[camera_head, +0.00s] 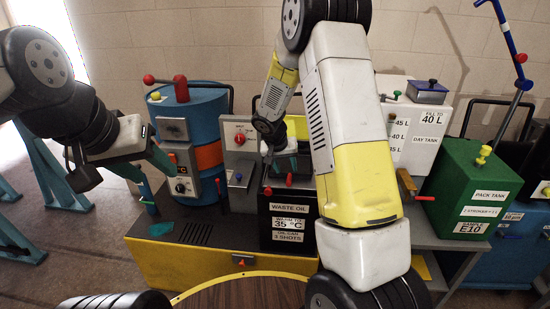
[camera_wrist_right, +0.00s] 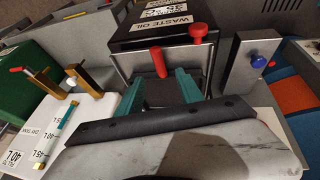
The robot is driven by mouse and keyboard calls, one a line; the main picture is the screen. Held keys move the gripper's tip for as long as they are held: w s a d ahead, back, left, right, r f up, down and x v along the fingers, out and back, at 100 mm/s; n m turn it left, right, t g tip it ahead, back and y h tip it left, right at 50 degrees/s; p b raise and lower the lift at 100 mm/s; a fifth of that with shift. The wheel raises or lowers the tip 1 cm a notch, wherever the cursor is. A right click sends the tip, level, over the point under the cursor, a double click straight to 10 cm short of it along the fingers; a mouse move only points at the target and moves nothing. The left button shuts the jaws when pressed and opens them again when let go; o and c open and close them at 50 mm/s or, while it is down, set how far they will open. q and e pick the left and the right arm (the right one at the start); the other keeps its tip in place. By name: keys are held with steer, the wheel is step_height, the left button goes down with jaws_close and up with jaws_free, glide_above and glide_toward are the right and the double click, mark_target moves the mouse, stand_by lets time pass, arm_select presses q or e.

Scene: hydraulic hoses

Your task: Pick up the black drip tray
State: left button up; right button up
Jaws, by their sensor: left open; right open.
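I cannot pick out a separate black drip tray for certain. A black slotted deck (camera_head: 165,231) tops the low yellow cabinet in the head view. A black box labelled WASTE OIL (camera_head: 290,233) stands on it; it also shows in the right wrist view (camera_wrist_right: 145,38). My right gripper (camera_head: 275,163) is above this box, partly hidden by my arm. In the right wrist view its open teal fingers (camera_wrist_right: 160,90) are on either side of a red handle (camera_wrist_right: 158,62), with no clear contact. My left gripper (camera_head: 146,168) is open and empty, left of the blue drum.
The blue drum (camera_head: 205,120) and a grey panel (camera_head: 240,145) stand behind. A white day tank (camera_head: 415,135) and a green pack tank (camera_head: 468,185) are to the right. A round brown top with a yellow rim (camera_head: 245,293) is in front. Teal stands (camera_head: 45,185) are at far left.

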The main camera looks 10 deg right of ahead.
mark_target(289, 177)
steer(key=x, duration=0.6)
steer(key=shift+w+f, duration=0.15)
steer(key=shift+f, duration=0.1)
steer(key=shift+c, duration=0.2)
jaws_close()
stand_by(1.0)
